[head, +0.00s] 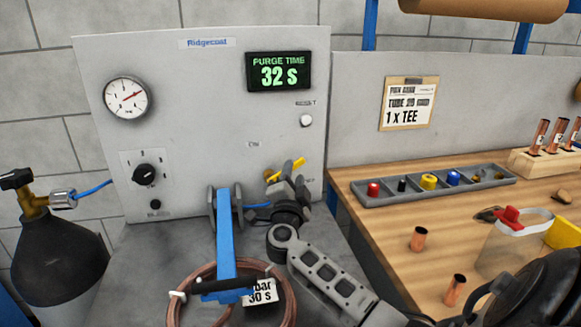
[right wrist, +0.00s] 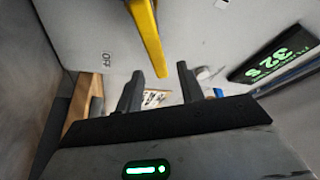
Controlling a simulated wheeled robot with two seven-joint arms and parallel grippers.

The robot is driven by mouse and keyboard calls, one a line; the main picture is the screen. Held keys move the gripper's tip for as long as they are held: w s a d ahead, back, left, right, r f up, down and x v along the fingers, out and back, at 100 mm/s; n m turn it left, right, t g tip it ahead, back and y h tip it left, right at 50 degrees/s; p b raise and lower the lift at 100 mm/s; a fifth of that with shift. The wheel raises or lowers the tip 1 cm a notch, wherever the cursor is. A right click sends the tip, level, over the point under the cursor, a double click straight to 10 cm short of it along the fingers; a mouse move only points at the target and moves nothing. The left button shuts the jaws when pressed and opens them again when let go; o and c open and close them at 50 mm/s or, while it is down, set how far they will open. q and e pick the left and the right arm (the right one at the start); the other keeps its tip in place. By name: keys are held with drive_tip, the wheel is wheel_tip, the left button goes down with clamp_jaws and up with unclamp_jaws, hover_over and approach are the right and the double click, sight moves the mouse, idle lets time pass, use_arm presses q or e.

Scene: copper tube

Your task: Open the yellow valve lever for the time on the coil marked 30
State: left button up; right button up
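The yellow valve lever (head: 291,167) sits low on the right of the grey panel, tilted up to the right. My right gripper (head: 292,188) is just beside and below it. In the right wrist view the lever (right wrist: 148,38) reaches down with its tip between the spread fingers of my right gripper (right wrist: 158,90); contact is unclear. The copper coil (head: 193,278) lies in front of the panel, with a white tag (head: 261,291) reading 30 S, partly hidden. The display (head: 279,72) reads PURGE TIME 32 S. My left gripper is out of view.
A blue bar (head: 226,230) with a dark crosspiece stands over the coil, left of my right gripper. A dark gas cylinder (head: 62,250) stands at the left. The wooden bench (head: 375,222) at right holds a parts tray (head: 410,190) and loose copper pieces. A round button (head: 306,121) is above the lever.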

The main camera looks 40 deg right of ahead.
sight(295, 167)
drive_tip(key=b+x, duration=0.1)
drive_tip(key=x, duration=0.2)
drive_tip(key=shift+w+d+f+b, duration=0.1)
drive_tip(key=shift+w+d+b, duration=0.15)
drive_tip(key=shift+b, duration=0.1)
drive_tip(key=shift+w+d, duration=0.15)
drive_tip(key=shift+d, duration=0.1)
clamp_jaws()
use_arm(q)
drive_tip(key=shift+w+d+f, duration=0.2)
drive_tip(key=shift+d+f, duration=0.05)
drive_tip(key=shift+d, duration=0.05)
use_arm(e)
drive_tip(key=shift+w+a, duration=0.1)
